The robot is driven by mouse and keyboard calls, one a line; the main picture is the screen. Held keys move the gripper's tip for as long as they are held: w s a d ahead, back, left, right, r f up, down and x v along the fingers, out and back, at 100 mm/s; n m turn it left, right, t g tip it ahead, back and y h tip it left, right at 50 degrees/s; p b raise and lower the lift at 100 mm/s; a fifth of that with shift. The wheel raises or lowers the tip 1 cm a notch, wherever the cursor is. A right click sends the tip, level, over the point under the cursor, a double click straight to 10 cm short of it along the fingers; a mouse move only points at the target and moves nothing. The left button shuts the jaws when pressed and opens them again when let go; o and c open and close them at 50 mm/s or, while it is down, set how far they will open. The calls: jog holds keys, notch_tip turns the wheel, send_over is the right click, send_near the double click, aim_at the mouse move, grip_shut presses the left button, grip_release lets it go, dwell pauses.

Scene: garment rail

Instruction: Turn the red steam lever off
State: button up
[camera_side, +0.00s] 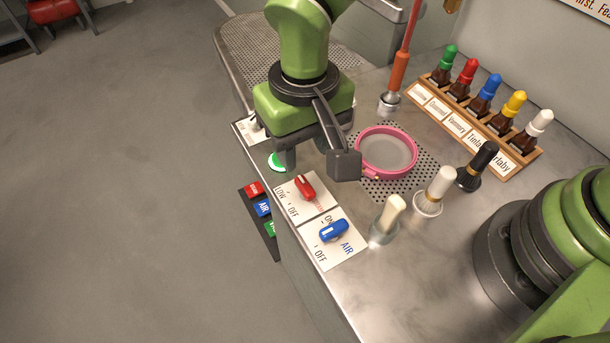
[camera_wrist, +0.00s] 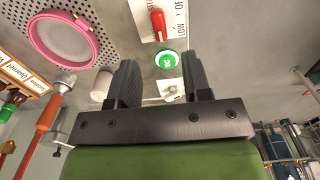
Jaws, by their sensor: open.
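The red steam lever (camera_side: 305,187) sits on a white plate with LOW and OFF printed on it, at the counter's front edge. Its long body slants from upper left to lower right in the side view, one end toward the OFF side unclear. It also shows at the top of the wrist view (camera_wrist: 157,24). My gripper (camera_wrist: 162,76) is open and empty, its two dark fingers apart. In the side view it hangs just beyond the lever, above the counter near the green button, not touching the lever. One finger is partly hidden by the wrist camera there.
A blue AIR lever (camera_side: 334,231) is beside the red one. A lit green button (camera_side: 276,162) lies by my gripper. A pink ring (camera_side: 387,152), brushes (camera_side: 434,191) and a bottle rack (camera_side: 473,107) stand on the counter. The floor is open at left.

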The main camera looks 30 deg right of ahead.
aim_at(305, 185)
notch_tip(305, 185, down, 8)
jog(key=shift+f, duration=0.1)
jog(key=shift+c, duration=0.3)
grip_shut()
